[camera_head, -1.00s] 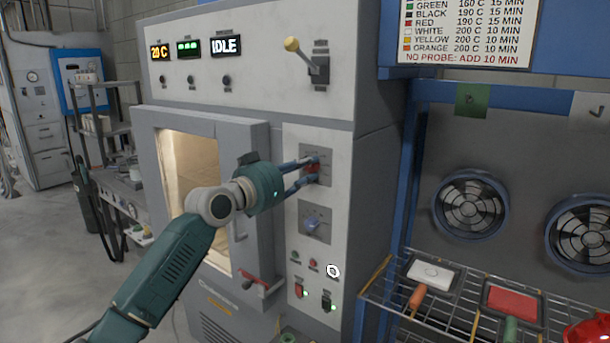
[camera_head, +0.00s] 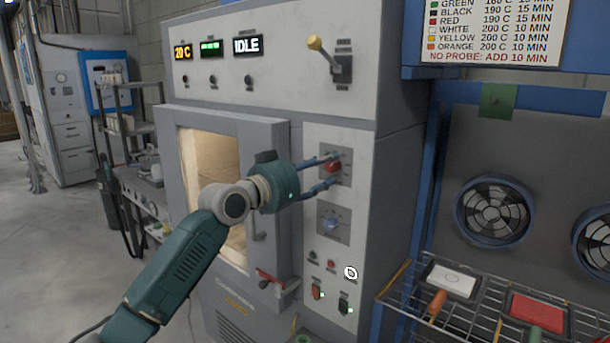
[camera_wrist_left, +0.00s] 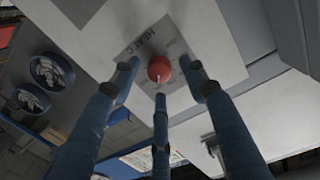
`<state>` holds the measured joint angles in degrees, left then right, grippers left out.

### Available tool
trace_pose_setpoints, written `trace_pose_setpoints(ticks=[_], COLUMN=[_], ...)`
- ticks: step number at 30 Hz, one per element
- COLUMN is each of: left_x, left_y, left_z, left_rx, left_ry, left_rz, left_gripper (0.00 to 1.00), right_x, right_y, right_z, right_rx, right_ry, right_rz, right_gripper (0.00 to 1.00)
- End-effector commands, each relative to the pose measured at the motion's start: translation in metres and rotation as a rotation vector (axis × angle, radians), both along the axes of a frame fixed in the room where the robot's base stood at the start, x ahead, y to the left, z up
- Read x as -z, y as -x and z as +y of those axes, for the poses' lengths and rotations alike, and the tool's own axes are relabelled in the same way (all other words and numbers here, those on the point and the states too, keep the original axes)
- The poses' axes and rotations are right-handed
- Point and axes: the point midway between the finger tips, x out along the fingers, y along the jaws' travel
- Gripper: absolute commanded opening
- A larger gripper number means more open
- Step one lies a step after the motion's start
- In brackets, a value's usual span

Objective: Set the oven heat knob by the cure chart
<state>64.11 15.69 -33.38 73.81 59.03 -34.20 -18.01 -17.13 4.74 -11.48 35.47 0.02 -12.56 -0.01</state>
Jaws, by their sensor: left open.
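The red heat knob (camera_head: 332,166) is on a grey dial plate on the oven's front panel. In the left wrist view the red knob (camera_wrist_left: 159,69) has a white pointer line, and "HEAT" lettering shows on its plate. My left gripper (camera_head: 328,172) is open, its blue fingers spread around the knob; in the wrist view its fingers (camera_wrist_left: 160,90) stand apart from the knob's sides. Whether any finger touches it I cannot tell. The cure chart (camera_head: 497,30) hangs at the upper right, its top cut off. It lists colours with temperatures and minutes. My right gripper is out of view.
A blue knob (camera_head: 331,223) sits below the heat knob. The oven door (camera_head: 272,180) stands beside my left arm. The displays read 20 C and IDLE (camera_head: 248,46). A yellow-tipped lever (camera_head: 315,43) is above. A wire rack (camera_head: 480,310) holds panels at the lower right.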

Motion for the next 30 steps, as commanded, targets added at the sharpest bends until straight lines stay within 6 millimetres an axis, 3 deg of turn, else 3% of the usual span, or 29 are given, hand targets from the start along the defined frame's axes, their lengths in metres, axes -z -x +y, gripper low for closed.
trace_pose_setpoints(ticks=[9, 15, 30], left_x=[0.0, -0.001, 0.002], left_y=[0.052, 0.075, 0.081], left_z=[0.043, 0.061, 0.067], left_rx=[-0.003, -0.002, -0.004], left_ry=[-0.003, -0.001, 0.002], left_rz=[-0.003, -0.002, 0.004], left_gripper=[0.44, 0.44, 0.44], right_x=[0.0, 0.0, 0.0], right_y=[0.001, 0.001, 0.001], right_z=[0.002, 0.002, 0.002], right_rx=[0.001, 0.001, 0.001], right_ry=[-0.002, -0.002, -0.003], right_rz=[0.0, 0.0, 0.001], right_gripper=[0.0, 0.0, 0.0])
